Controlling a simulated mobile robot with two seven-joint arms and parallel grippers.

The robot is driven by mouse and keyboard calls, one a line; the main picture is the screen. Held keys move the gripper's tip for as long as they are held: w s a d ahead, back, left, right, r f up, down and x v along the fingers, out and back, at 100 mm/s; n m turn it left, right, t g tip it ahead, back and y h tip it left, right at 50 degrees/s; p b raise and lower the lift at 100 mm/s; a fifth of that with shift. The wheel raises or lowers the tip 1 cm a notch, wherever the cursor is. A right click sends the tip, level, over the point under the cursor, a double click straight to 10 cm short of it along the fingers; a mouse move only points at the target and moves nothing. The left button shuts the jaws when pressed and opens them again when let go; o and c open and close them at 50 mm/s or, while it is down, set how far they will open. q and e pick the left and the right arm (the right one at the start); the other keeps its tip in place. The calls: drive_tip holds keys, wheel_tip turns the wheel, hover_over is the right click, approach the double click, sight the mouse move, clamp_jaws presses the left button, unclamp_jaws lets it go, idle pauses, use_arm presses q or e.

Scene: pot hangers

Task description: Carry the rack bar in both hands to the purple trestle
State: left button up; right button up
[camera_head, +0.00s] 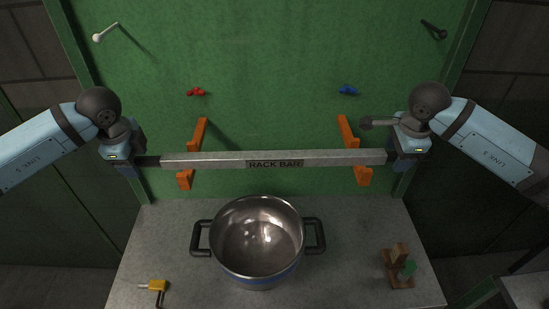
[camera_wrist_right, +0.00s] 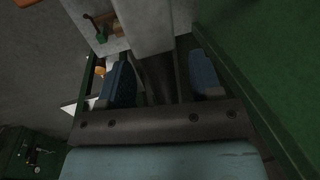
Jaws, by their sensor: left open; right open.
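The grey rack bar (camera_head: 225,160), lettered RACK BAR, lies level across two orange supports, the left one (camera_head: 200,132) and the right one (camera_head: 347,130), in front of the green panel. My left gripper (camera_head: 142,161) is open at the bar's left end. My right gripper (camera_head: 402,159) is open at the bar's right end. In the right wrist view the bar (camera_wrist_right: 147,25) runs between the spread blue fingers of the right gripper (camera_wrist_right: 160,82), with a gap visible on each side. No purple trestle shows in these views.
A steel pot (camera_head: 257,240) with two black handles stands on the grey table (camera_head: 340,230) below the bar. A yellow padlock-like item (camera_head: 156,286) and a small wooden stand (camera_head: 397,268) flank it. Red (camera_head: 196,92) and blue (camera_head: 348,90) knobs and two upper pegs are on the panel.

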use_arm(q)
clamp_jaws()
use_arm(e)
clamp_jaws()
use_arm(q)
drive_tip(key=shift+w+r, duration=0.1)
drive_tip(key=shift+r, duration=0.1)
use_arm(e)
drive_tip(key=shift+w+r, duration=0.1)
drive_tip(key=shift+r, duration=0.1)
